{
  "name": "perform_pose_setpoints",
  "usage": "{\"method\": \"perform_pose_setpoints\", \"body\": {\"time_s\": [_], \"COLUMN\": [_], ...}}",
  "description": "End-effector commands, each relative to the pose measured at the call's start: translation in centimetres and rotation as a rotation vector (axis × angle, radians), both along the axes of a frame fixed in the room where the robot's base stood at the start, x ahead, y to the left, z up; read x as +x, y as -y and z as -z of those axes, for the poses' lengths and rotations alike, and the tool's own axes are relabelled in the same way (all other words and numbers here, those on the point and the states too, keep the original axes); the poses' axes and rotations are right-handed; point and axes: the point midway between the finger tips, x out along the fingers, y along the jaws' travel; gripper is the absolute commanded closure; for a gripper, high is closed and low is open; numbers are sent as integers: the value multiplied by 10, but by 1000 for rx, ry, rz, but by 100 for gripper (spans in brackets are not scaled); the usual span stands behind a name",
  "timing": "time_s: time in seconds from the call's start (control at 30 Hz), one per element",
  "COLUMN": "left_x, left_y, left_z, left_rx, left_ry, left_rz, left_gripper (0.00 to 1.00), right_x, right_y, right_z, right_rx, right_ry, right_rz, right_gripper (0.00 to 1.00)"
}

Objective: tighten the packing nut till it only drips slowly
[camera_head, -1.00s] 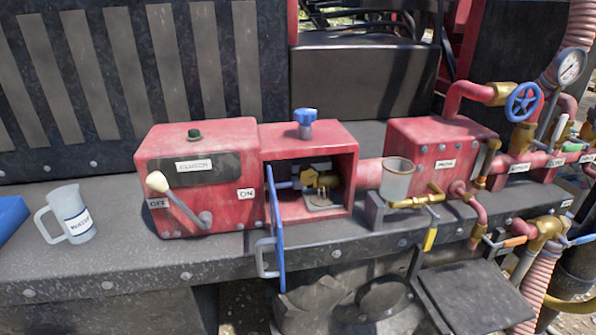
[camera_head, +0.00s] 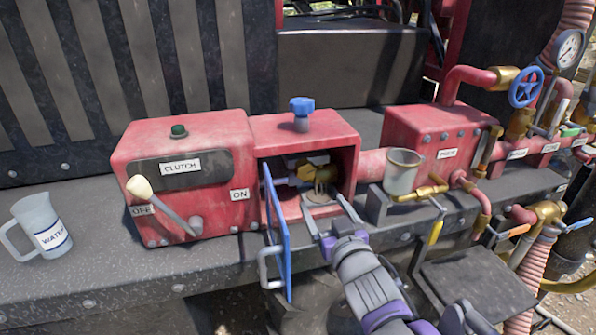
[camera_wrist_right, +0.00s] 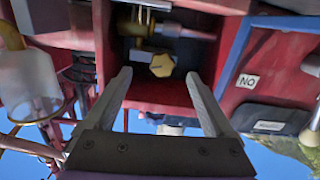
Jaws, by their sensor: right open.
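A brass packing nut (camera_wrist_right: 162,65) with a hexagonal face shows inside the open red box (camera_head: 348,147). In the head view the brass fitting (camera_head: 312,172) sits in the box's dim interior, and its details are small. My right gripper (camera_head: 328,208) is at the front of the box opening, below the fitting. In the right wrist view my right gripper (camera_wrist_right: 160,82) is open with nothing between its fingers. The nut lies ahead of the gap, apart from both fingers. Any drip is too small to tell. My left gripper is out of view.
A blue door (camera_head: 276,232) stands open just left of my right gripper. The clutch lever (camera_head: 166,205) has its white knob by the OFF label. A cup (camera_head: 403,172) and brass tap stand to the right. A water jug (camera_head: 42,226) stands at the left.

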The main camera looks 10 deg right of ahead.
Motion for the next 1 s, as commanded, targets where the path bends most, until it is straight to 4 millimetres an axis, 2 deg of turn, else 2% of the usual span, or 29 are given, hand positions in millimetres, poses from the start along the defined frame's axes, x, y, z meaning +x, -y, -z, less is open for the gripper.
{"method": "perform_pose_setpoints", "body": {"time_s": [0.1, 0.27, 0.73, 1.0], "left_x": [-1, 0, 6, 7], "left_y": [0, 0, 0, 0], "left_z": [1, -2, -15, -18], "left_rx": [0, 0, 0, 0], "left_ry": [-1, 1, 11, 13], "left_rz": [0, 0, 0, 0], "left_gripper": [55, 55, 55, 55], "right_x": [7, 20, 95, 113], "right_y": [-5, -6, -9, -9], "right_z": [-12, -15, -14, -13], "right_rx": [-1, -1, -1, -1], "right_ry": [48, 54, 53, 52], "right_rz": [-24, -27, -26, -26], "right_gripper": [12, 12, 12, 12]}}
